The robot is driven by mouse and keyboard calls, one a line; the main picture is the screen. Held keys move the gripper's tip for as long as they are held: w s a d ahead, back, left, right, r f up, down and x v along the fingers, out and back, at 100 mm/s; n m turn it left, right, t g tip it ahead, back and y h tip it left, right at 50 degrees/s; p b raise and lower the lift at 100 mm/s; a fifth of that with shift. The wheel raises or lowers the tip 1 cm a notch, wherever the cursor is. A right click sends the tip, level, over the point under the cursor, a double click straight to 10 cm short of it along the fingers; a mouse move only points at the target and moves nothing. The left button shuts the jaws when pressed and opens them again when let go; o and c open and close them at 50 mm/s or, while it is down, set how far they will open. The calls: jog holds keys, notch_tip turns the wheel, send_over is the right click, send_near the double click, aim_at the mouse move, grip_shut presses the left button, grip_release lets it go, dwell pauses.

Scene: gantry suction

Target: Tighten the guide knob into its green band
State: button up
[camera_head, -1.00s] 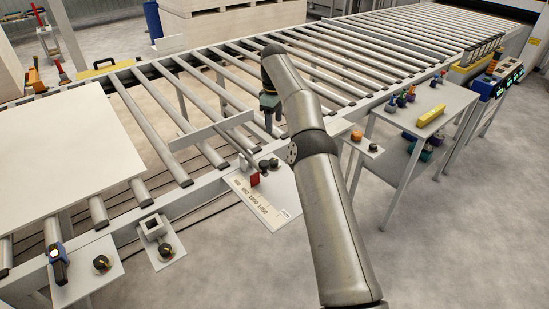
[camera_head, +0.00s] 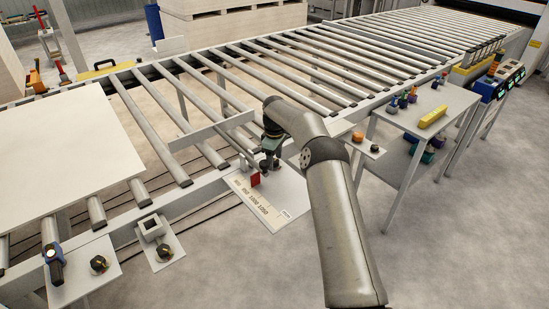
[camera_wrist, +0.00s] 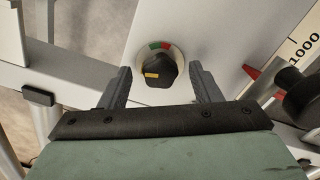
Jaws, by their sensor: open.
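The guide knob (camera_wrist: 161,70) is black with a yellow mark on its left side in the wrist view. It sits on a pale plate, and a dial ring (camera_wrist: 158,44) with green and red segments shows along its far edge. The yellow mark lies away from those coloured segments. My gripper (camera_wrist: 159,78) is open, one finger on each side of the knob, with visible gaps. In the head view my gripper (camera_head: 271,152) is low over the plate beside the conveyor rail; I cannot tell which dark knob there is the guide knob.
A scale plate (camera_head: 266,212) with a red pointer (camera_head: 255,180) lies close by. A larger dark knob (camera_wrist: 304,97) is right of my gripper. Conveyor rollers (camera_head: 190,125) and a white board (camera_head: 62,155) are to the left. A small table (camera_head: 440,112) with coloured items stands right.

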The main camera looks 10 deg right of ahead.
jog(key=c, duration=1)
jog(key=shift+m, duration=3.1)
jog(key=o, duration=1)
